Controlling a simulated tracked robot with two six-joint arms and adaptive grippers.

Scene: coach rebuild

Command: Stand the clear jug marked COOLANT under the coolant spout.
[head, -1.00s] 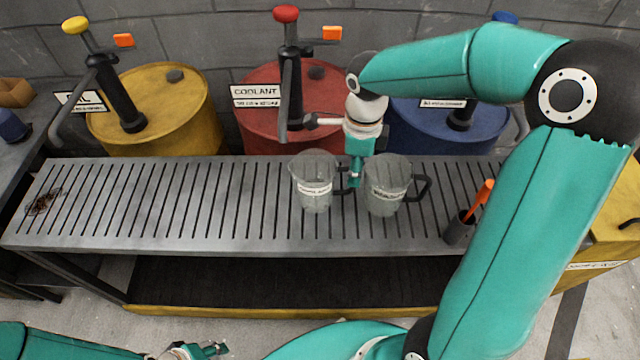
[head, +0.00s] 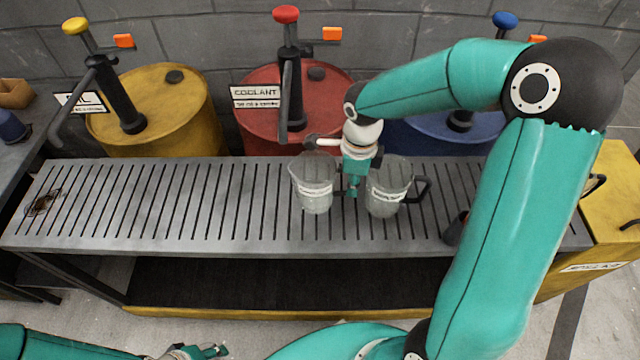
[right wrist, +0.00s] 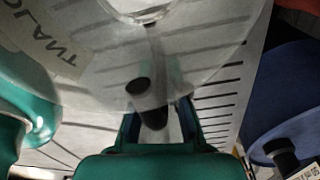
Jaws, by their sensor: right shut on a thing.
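The clear jug marked COOLANT (head: 312,198) is upright, on or just above the slatted bench; I cannot tell which. Part of its label also shows in the right wrist view (right wrist: 58,52). My right gripper (head: 352,190) is shut on its dark handle, at the jug's right side. The coolant spout (head: 284,132) hangs from the red-knobbed pump on the red drum (head: 258,88). The jug is in front of the spout and to its right. My left gripper (head: 210,351) is low at the bottom edge, away from the bench; its jaw state is unclear.
A second clear jug (head: 384,200) stands close on the right, its handle pointing right. The slatted bench (head: 180,200) is clear on the left, except for a dark stain. A yellow drum (head: 175,110) and a blue drum (head: 425,125) flank the red one.

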